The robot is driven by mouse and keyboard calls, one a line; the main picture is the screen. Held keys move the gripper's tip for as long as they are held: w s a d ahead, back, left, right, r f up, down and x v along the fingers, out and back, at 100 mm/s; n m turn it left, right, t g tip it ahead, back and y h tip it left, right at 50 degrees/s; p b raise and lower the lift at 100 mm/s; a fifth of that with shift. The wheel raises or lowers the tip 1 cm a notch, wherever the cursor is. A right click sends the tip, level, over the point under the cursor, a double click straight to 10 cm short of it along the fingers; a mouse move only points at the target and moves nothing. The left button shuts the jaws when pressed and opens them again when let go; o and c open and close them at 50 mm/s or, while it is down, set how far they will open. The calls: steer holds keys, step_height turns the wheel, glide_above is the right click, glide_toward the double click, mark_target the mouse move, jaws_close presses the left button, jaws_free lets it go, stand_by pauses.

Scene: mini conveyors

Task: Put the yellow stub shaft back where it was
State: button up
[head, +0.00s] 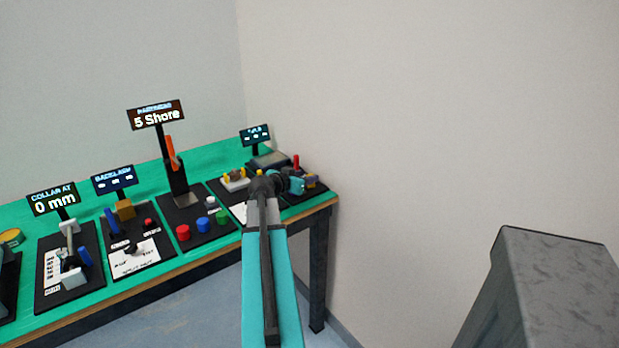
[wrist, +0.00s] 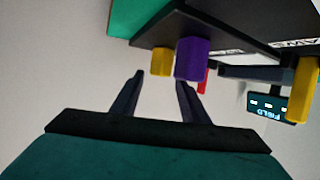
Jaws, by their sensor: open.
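My gripper (wrist: 160,78) is open and empty in the wrist view, its two fingers apart. A small yellow piece (wrist: 162,61) and a purple block (wrist: 193,58) stand side by side just beyond the fingertips, both apart from them. Another yellow piece (wrist: 304,90) is at the right edge of the wrist view. I cannot tell which yellow piece is the stub shaft. In the head view my gripper's teal wrist (head: 293,184) is over the right end of the bench, beside the purple block (head: 311,183); its fingers cannot be made out there.
A red piece (wrist: 204,80) is partly hidden behind the purple block. A dark display (wrist: 267,104) stands nearby. The green bench (head: 100,183) carries several black panels with signs and coloured knobs to the left.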

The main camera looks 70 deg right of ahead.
steer(key=b+v, duration=0.1)
steer(key=v, duration=0.7)
steer(key=shift+a, duration=0.1)
steer(key=shift+r, duration=0.1)
stand_by(0.6)
